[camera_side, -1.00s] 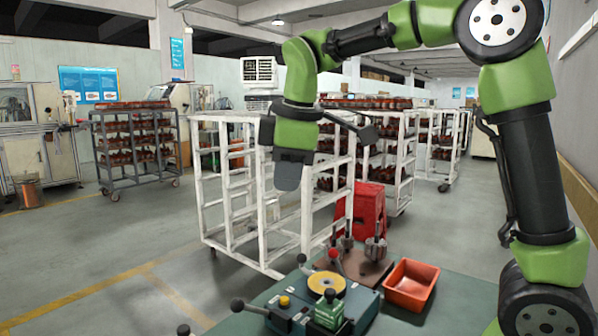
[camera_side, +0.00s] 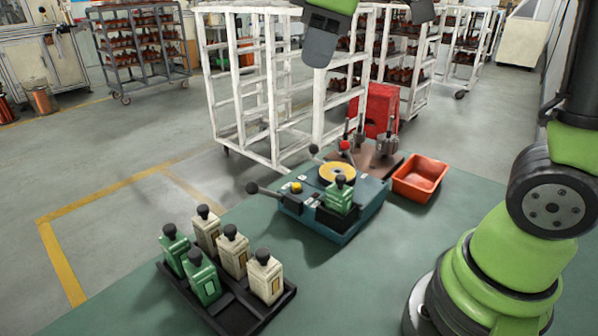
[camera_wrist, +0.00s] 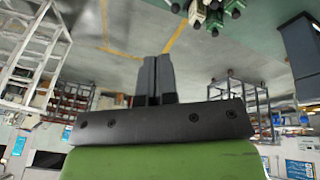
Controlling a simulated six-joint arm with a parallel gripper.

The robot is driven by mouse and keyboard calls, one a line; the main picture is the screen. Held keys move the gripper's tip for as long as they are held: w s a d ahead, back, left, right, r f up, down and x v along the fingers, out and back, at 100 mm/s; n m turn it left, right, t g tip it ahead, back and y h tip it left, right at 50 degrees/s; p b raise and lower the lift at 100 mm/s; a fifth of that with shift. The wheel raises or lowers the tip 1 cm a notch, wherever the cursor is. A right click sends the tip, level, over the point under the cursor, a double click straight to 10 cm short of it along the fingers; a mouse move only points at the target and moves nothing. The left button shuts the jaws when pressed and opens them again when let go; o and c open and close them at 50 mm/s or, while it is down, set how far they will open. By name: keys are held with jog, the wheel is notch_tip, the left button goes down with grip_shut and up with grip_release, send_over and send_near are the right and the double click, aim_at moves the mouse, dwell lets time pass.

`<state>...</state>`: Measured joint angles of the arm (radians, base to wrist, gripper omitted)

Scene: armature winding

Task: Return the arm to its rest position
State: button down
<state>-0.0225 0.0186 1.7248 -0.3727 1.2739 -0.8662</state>
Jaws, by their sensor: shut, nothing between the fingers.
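My gripper (camera_side: 318,62) hangs at the top of the side view, above the bench and in front of a white rack. In the wrist view its two dark fingers (camera_wrist: 157,60) lie together with nothing between them. My green and black arm stands at the right of the side view; its upper part is cut off by the frame edge.
A green bench (camera_side: 385,262) carries a black tray (camera_side: 232,318) with green and cream bottle-shaped parts, a teal machine (camera_side: 345,229) with a yellow disc and lever, and an orange bin (camera_side: 420,178). White racks (camera_side: 214,75) stand behind.

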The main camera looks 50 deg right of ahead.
jog(key=s+a+f+m+t+y, duration=0.1)
jog(key=s+m, duration=0.4)
jog(key=s, duration=0.2)
jog(key=s+a+f+m+t+y, duration=0.1)
jog(key=s+m+t, duration=0.1)
jog(key=s+m, duration=0.3)
jog(key=shift+s+a+f+t, duration=0.15)
jog(key=shift+s+f+t, duration=0.2)
jog(key=shift+s, duration=0.7)
